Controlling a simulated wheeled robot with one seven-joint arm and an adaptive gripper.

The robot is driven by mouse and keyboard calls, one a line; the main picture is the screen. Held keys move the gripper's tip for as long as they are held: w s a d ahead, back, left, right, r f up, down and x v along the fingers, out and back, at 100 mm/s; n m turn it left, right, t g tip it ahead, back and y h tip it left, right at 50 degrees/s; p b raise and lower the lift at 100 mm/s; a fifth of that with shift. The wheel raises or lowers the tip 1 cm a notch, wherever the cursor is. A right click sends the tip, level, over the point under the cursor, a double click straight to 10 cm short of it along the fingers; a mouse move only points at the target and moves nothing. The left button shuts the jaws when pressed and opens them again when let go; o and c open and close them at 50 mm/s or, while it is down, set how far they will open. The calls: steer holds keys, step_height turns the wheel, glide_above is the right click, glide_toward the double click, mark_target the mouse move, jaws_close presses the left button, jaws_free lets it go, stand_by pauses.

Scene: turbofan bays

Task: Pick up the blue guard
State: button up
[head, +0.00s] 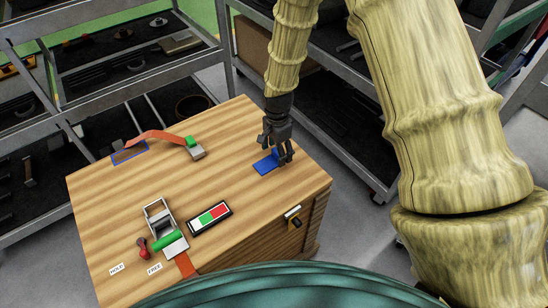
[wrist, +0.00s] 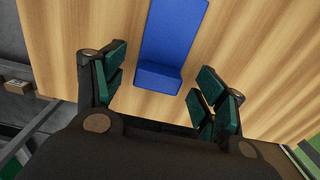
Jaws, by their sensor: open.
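The blue guard (head: 266,164) lies on the wooden bench top near its right edge in the head view. In the wrist view the blue guard (wrist: 172,35) is a long flat strip with a raised block at its near end. My gripper (head: 279,156) is over the guard and hides part of it in the head view. In the wrist view my gripper (wrist: 158,92) is open, with its green finger pads on either side of the guard's block end. The pads look apart from the guard, with gaps on both sides. I cannot tell the exact height.
On the bench (head: 255,120) are a panel with green and red fields (head: 209,218), a clamp with a green handle (head: 167,240), a red lever (head: 143,248) and an orange strap (head: 155,135) with a green-topped block (head: 195,148). Metal shelving (head: 130,65) stands behind. Wood around the guard is clear.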

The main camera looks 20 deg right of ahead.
steer(key=shift+f, duration=0.65)
steer(key=c, duration=1.1)
steer(key=shift+r, duration=0.1)
